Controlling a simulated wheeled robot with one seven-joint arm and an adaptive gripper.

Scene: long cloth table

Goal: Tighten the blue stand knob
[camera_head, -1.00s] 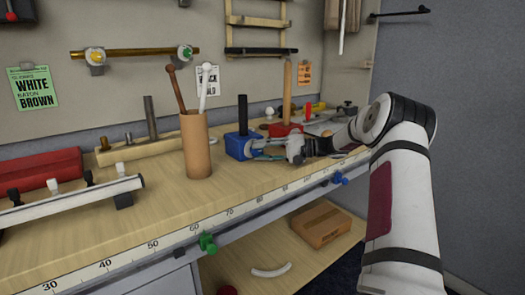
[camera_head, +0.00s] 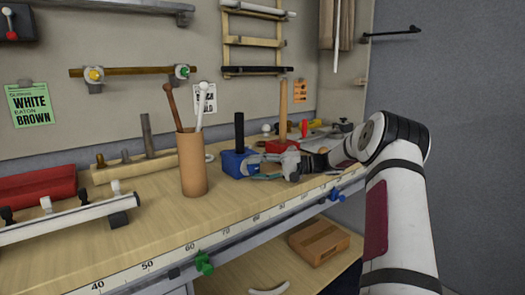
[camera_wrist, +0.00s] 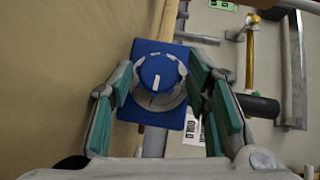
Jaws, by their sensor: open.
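The blue stand (camera_head: 232,165) is on the bench with a black post (camera_head: 239,130) rising from it. In the wrist view its blue block (camera_wrist: 144,48) carries a round blue knob (camera_wrist: 158,72) with a white mark pointing down the picture. My gripper (camera_wrist: 160,76) is open, with one teal-padded finger on each side of the knob. Gaps seem to show between the pads and the knob; contact cannot be confirmed. In the head view my gripper (camera_head: 262,174) reaches the stand from the right, and the knob is mostly hidden.
A brown cup (camera_head: 192,164) with two sticks stands left of the blue stand. A red stand (camera_head: 279,146) with a wooden post is just behind my gripper. Green (camera_head: 204,262) and blue (camera_head: 337,195) knobs sit on the bench's front rail. Bench space before the cup is clear.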

